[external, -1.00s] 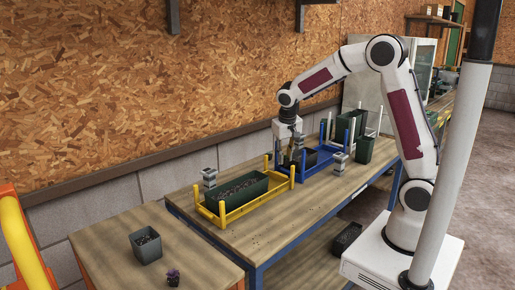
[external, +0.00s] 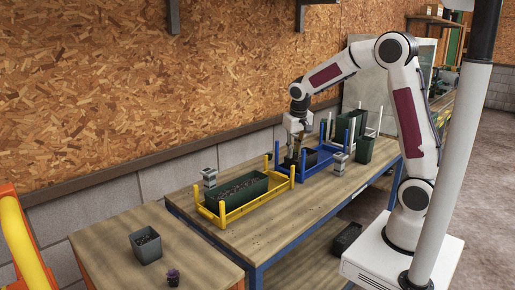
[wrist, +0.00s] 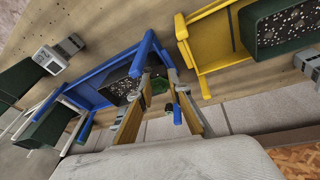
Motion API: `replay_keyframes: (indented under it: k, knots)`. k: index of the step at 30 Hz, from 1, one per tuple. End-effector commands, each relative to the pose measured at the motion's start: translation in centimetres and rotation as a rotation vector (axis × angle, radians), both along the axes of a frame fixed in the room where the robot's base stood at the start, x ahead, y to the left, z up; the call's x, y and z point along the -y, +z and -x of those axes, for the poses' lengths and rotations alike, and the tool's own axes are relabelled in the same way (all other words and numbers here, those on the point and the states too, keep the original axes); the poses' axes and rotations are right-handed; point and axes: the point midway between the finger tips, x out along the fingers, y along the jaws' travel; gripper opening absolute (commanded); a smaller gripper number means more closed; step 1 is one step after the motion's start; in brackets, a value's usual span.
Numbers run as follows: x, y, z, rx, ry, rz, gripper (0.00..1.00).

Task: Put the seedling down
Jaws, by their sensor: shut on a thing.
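A small green seedling (wrist: 158,86) shows between my fingertips in the wrist view, partly covered by the fingers. My gripper (wrist: 158,90) is shut on it. In the external view my gripper (external: 291,158) points down at the left end of the blue crate (external: 318,181), and the seedling is too small to make out there. A dark planter with speckled soil (wrist: 120,92) sits in the blue crate beside my fingers. I cannot tell whether the seedling touches anything below.
A yellow crate (external: 232,217) holding a long green soil planter (external: 243,187) stands to the left. Grey blocks (external: 209,177) and tall green pots (external: 363,150) stand nearby. A nearer table holds a soil-filled pot (external: 146,246) and a small purple plant (external: 173,277).

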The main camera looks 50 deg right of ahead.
Motion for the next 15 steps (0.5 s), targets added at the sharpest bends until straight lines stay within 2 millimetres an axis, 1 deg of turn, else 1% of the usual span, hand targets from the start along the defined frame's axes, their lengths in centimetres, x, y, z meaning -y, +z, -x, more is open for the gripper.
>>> replay_keyframes:
  k: [1,3,10,15]
  knots:
    - [0.8,0.3,0.2,0.003,0.001,-0.002,0.06]
    - [1.7,0.6,0.4,0.004,0.008,-0.004,0.06]
    - [4.7,1.5,1.3,0.008,0.027,-0.014,0.06]
    - [6.6,1.3,2.8,0.009,0.019,-0.023,0.06]
